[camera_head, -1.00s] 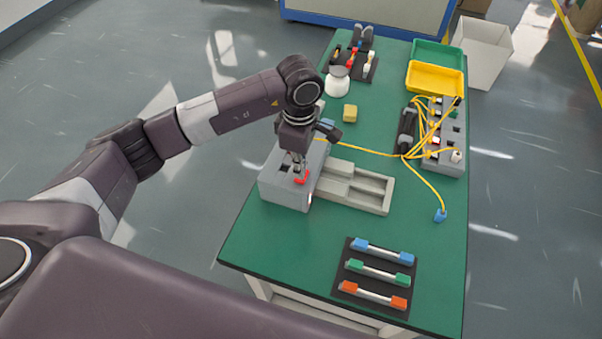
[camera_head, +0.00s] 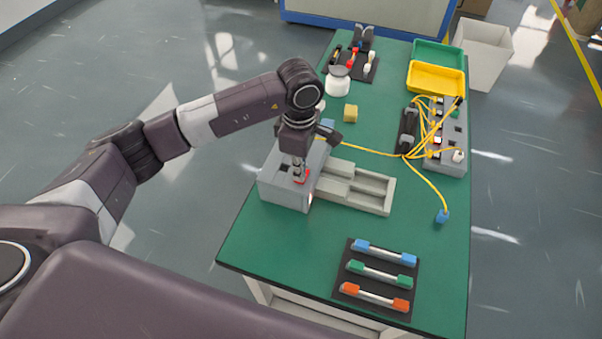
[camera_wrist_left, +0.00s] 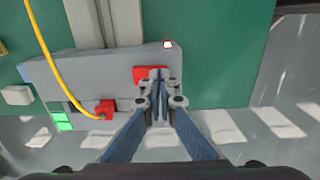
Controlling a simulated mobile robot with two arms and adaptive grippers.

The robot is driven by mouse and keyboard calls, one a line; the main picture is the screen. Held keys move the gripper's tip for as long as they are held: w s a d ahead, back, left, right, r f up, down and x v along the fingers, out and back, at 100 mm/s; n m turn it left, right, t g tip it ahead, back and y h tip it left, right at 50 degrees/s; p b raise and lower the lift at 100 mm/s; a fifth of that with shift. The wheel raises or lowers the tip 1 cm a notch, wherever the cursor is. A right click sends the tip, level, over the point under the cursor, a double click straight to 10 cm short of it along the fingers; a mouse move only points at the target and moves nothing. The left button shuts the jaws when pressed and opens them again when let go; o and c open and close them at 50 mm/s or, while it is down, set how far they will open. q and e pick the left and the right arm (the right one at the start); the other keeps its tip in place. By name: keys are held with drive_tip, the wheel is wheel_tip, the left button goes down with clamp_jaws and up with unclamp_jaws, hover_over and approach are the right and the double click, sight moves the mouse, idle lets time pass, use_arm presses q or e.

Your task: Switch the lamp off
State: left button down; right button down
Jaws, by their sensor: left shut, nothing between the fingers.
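A grey box (camera_head: 284,192) stands at the left edge of the green table. Its red switch (camera_wrist_left: 147,74) shows in the left wrist view, partly hidden behind my fingertips. A small lamp (camera_wrist_left: 168,44) at the box's corner glows whitish with a red-orange rim. My left gripper (camera_wrist_left: 158,80) is shut and empty, its tips right at the red switch; whether they touch it I cannot tell. In the head view my left gripper (camera_head: 299,171) points down over the box and covers much of the switch. My right gripper is out of view.
A grey slotted block (camera_head: 357,186) adjoins the box. A rack (camera_head: 376,279) of coloured-ended bars lies in front. Bare table lies between.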

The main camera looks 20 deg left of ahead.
use_arm(q)
drive_tip(key=shift+f, duration=0.15)
drive_tip(key=shift+r+p, duration=1.45)
drive_tip(key=shift+r, duration=2.1)
drive_tip(key=shift+s+f, duration=0.1)
drive_tip(key=shift+f, duration=0.05)
